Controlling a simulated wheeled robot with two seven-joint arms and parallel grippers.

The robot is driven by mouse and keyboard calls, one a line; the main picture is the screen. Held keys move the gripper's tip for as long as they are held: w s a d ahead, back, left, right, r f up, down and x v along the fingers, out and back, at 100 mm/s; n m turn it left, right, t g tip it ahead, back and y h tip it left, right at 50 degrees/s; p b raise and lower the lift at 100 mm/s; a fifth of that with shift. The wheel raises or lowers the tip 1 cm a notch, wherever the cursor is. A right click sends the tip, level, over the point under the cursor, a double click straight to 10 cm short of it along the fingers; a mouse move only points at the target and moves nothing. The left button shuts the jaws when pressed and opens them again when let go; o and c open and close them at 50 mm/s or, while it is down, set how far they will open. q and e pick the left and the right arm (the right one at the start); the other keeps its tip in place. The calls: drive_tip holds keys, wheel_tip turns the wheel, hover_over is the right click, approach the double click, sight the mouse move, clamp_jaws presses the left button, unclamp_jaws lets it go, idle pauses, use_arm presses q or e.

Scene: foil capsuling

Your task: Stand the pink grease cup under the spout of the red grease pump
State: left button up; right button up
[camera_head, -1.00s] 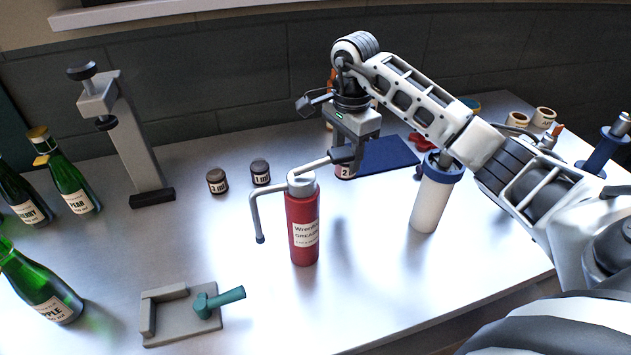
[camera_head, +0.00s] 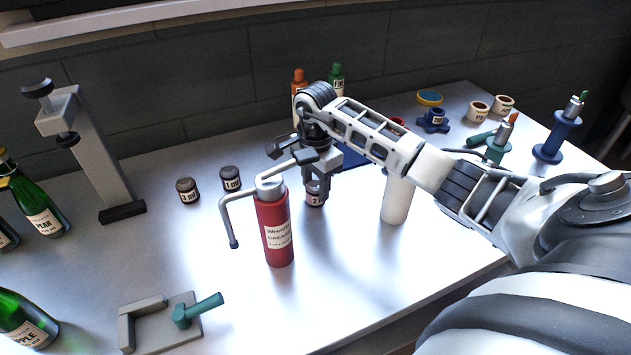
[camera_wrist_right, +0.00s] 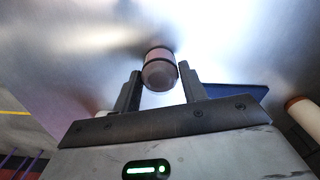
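The red grease pump (camera_head: 275,232) stands upright on the table, its spout (camera_head: 227,220) bent down at its left and a grey lever reaching right. My right gripper (camera_head: 316,183) is just behind and right of the pump, pointing down over a small dark-lidded jar (camera_head: 315,197) with a label reading "2". In the right wrist view the jar (camera_wrist_right: 160,70) sits between and slightly beyond the two spread fingers, standing on the table. My left gripper is out of view.
Two similar jars, (camera_head: 188,190) and (camera_head: 231,179), stand left of the pump. A white cylinder (camera_head: 396,200) stands to the right, partly behind my arm. A grey block with a teal handle (camera_head: 200,309) lies in front. Green bottles and a grey stand (camera_head: 90,150) are at left.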

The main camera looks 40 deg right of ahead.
drive_tip(key=shift+o, duration=1.2)
